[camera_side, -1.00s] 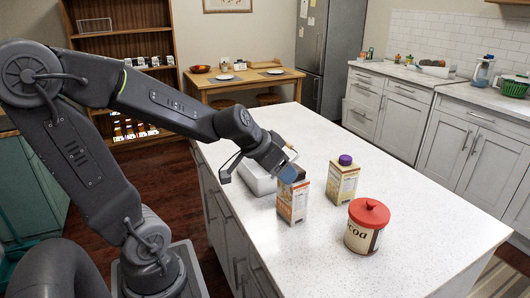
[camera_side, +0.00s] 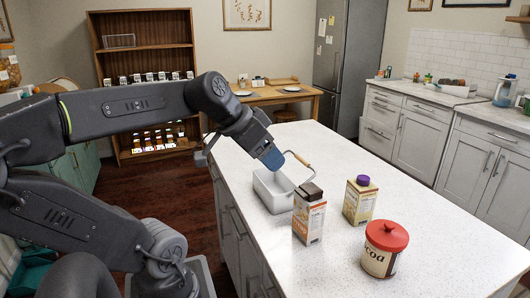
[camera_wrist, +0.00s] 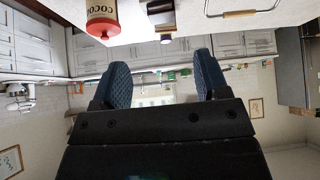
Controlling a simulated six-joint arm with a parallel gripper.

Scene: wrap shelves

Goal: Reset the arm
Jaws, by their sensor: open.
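My gripper (camera_side: 272,158) is in the air above the white basket on the island counter, in the side view. The wrist view shows its two blue fingers (camera_wrist: 164,80) spread apart with nothing between them. The arm reaches in from the left.
The island counter (camera_side: 440,235) holds a white basket (camera_side: 272,196) with a wooden handle, a brown-capped carton (camera_side: 309,220), a purple-capped carton (camera_side: 359,203) and a red-lidded cocoa canister (camera_side: 381,255). The cocoa canister also shows in the wrist view (camera_wrist: 101,12). The counter's right side is clear.

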